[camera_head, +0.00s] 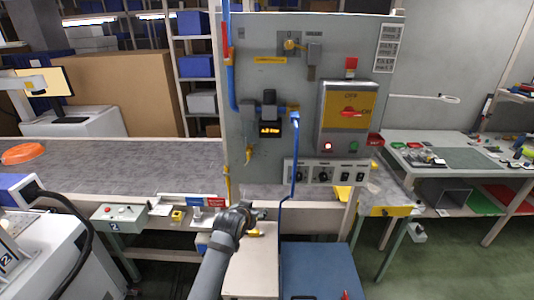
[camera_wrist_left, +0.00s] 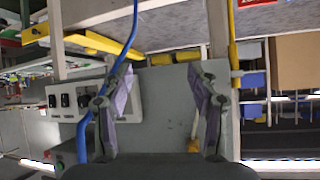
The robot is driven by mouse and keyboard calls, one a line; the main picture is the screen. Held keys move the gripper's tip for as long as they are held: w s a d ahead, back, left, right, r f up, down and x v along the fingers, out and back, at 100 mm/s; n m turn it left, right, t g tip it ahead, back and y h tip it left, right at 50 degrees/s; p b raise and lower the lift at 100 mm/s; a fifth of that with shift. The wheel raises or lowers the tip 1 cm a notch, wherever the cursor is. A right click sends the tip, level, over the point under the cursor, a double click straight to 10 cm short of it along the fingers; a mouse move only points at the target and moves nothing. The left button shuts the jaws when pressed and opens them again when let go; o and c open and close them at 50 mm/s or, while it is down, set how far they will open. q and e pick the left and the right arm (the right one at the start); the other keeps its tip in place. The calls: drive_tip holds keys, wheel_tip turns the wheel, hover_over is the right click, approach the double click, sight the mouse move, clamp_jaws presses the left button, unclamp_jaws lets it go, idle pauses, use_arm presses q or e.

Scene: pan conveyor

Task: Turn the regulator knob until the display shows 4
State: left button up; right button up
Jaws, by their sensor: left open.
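The regulator (camera_head: 269,104) is a dark unit on the upright grey panel, and its knob (camera_head: 269,95) shows as the dark top part. Just below it is a small black display (camera_head: 270,130) with orange characters, too small to read surely. My left gripper (camera_head: 257,211) is below and in front of the panel, well below the regulator and apart from it. In the left wrist view its two fingers (camera_wrist_left: 160,105) are spread wide with nothing between them. The regulator does not show clearly there. My right gripper is not in view.
A blue hose (camera_head: 294,160) hangs from beside the regulator down the panel. A box with a red rotary switch (camera_head: 348,112) is to the right, and a row of black switches (camera_head: 325,173) is below. A grey conveyor (camera_head: 110,165) runs left; a blue bin (camera_head: 315,270) stands below.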

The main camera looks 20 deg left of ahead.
use_arm(q)
drive_tip(key=w+d+r+t, duration=0.1)
drive_tip(key=w+r+t, duration=0.15)
drive_tip(key=r, duration=0.75)
drive_tip(key=w+r+t, duration=0.2)
drive_tip(key=w+r, duration=0.1)
drive_tip(key=r, duration=0.8)
drive_tip(key=t+p, duration=0.1)
drive_tip(key=t, duration=0.1)
approach(270, 94)
drive_tip(key=w, duration=0.2)
drive_tip(key=w+p, duration=0.1)
drive_tip(key=w, duration=0.2)
drive_tip(key=w+p, duration=0.2)
drive_tip(key=w, duration=0.1)
drive_tip(key=w+a+p, duration=0.1)
drive_tip(key=w, duration=0.2)
drive_tip(key=shift+w, duration=0.4)
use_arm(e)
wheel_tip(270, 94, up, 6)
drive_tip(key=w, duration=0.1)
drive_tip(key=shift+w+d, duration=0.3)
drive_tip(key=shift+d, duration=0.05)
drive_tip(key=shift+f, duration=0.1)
